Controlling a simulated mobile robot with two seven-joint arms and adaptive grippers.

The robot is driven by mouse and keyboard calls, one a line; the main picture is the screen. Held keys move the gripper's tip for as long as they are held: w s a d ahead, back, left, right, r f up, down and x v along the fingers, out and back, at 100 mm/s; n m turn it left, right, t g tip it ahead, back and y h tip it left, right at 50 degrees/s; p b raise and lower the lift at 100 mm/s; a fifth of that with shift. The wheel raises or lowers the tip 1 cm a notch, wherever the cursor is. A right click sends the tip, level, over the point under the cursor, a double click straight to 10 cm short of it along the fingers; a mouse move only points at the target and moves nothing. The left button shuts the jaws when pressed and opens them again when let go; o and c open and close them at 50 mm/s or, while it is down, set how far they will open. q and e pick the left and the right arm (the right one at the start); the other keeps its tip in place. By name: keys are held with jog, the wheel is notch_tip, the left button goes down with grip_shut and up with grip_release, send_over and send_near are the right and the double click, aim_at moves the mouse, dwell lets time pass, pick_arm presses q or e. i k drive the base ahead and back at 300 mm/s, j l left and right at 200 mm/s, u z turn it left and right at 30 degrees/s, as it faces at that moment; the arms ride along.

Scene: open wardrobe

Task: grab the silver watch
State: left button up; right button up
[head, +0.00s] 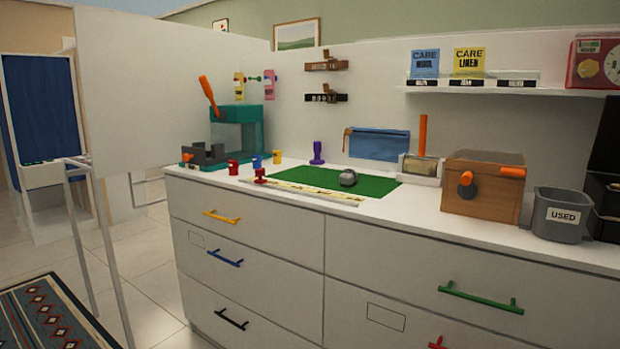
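Neither of my grippers is in view.
The white counter (440,222) has closed drawers below. A pale ruler-like strip (312,191) runs along the mat's front edge. Behind and right stand a wooden box (478,190) and a grey "USED" bin (562,214). A teal machine (236,135) and small coloured pieces stand left.

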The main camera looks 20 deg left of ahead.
aim_at(349, 176)
jog(key=i+u, duration=0.25)
jog(key=i, duration=0.25)
jog(key=i+l+u, duration=0.25)
jog(key=i, duration=0.3)
jog(key=j, duration=0.1)
